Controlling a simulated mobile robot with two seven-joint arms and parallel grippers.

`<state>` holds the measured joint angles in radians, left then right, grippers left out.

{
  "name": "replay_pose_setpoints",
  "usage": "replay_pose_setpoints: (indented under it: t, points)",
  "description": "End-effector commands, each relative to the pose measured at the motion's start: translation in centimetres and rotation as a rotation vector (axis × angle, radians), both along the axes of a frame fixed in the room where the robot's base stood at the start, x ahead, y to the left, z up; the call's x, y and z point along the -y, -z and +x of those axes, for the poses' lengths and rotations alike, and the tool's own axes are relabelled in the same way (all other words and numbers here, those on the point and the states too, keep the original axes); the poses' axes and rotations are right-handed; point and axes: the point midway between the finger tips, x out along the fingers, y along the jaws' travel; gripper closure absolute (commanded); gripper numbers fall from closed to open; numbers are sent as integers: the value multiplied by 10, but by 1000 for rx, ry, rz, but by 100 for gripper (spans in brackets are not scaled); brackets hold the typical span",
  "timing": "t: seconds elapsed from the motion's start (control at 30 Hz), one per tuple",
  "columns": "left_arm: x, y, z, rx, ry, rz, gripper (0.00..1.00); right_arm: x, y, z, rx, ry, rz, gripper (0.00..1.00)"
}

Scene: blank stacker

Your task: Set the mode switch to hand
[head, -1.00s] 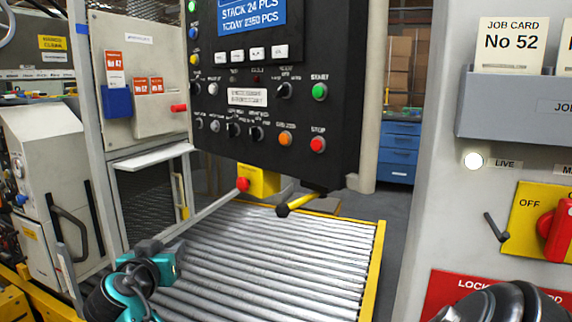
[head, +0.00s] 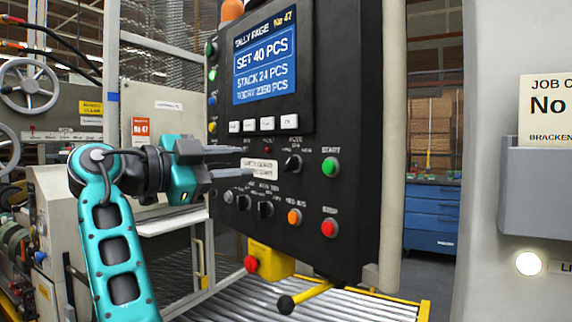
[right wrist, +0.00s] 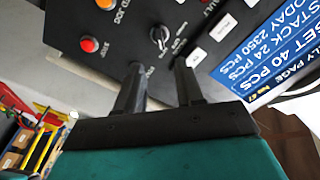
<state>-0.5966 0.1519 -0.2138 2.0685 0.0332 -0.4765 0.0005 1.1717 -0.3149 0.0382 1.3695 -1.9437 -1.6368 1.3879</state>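The mode switch (head: 292,163) is a black rotary knob on the dark control panel (head: 350,120), left of the green START button (head: 330,167). Its label is too small to read surely, and I cannot tell its setting. It also shows in the right wrist view (right wrist: 160,38), just beyond the fingertips. The gripper also shows in the right wrist view (right wrist: 158,68).
Similar black knobs (head: 265,208), an orange button (head: 294,217) and a red stop button (head: 329,228) sit below the switch. White buttons (head: 267,123) line the screen (head: 264,68) above. A yellow bar with a black knob (head: 287,304) juts out below the panel, over rollers.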

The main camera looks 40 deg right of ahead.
Motion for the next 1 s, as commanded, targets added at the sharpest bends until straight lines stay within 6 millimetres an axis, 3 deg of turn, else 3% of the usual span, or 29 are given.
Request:
replay_pose_setpoints:
  t: [0.3,0.5,0.93,1.0]
  points:
    - [-1,3,2,4,3,6,54,68,1,-5,-2,1,0,63]
    - [-1,3,3,8,3,5,54,96,1,-6,-3,-1,0,63]
    - [2,3,3,7,-3,-6,54,107,1,-7,-4,-3,-1,63]
    - [2,3,3,6,-4,-7,54,107,1,-7,-4,-3,-1,68]
